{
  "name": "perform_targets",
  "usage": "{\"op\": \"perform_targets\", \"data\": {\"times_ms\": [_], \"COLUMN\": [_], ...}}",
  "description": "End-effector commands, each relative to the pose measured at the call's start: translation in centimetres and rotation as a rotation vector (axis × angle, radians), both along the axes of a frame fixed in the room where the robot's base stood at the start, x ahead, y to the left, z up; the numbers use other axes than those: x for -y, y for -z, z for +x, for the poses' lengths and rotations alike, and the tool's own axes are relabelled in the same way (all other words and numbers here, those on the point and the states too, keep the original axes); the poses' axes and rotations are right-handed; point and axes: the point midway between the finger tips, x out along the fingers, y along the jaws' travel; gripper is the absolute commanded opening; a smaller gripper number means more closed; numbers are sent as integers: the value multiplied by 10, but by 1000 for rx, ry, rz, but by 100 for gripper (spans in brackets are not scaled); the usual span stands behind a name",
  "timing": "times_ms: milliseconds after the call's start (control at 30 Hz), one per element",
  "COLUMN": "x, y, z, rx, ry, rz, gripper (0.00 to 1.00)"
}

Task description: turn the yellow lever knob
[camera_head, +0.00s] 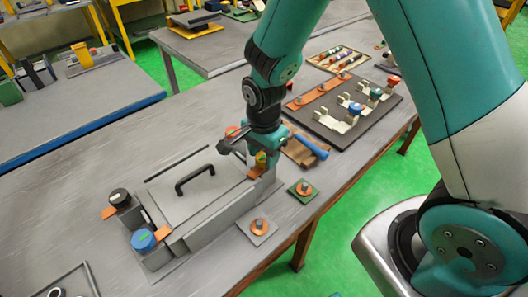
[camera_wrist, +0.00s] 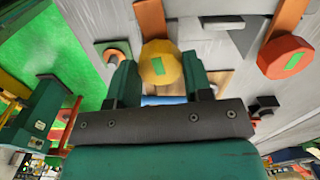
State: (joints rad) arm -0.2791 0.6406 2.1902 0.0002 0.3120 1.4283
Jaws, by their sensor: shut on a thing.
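The yellow lever knob (camera_wrist: 160,66) sits between the two green fingers of my gripper (camera_wrist: 157,76) in the wrist view. The fingers are shut on its sides. An orange lever bar runs from the knob toward the top of that view. In the head view, the yellow knob (camera_head: 261,158) shows as a small patch at my gripper, at the right back corner of a grey box (camera_head: 205,205). My gripper points down there and hides most of the lever.
A red knob (camera_wrist: 286,58) is close on the right; it also shows in the head view (camera_head: 232,131). A blue knob (camera_head: 143,240) and a black knob (camera_head: 120,197) are at the box's left end. A black handle (camera_head: 195,178) stands on the lid. A blue-handled tool (camera_head: 308,145) lies close by.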

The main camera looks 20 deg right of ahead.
Motion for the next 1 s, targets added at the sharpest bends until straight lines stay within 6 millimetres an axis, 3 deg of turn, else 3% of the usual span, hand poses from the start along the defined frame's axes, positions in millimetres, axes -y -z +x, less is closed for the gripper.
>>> {"op": "perform_targets", "data": {"times_ms": [500, 533, 633, 1000], "x": [-1, -1, -1, 0], "y": [-3, -3, -2, -6], "z": [3, 3, 3, 1], "rx": [11, 11, 10, 4], "ry": [21, 21, 21, 20], "rz": [4, 4, 3, 2], "gripper": [22, 48, 71, 71]}}
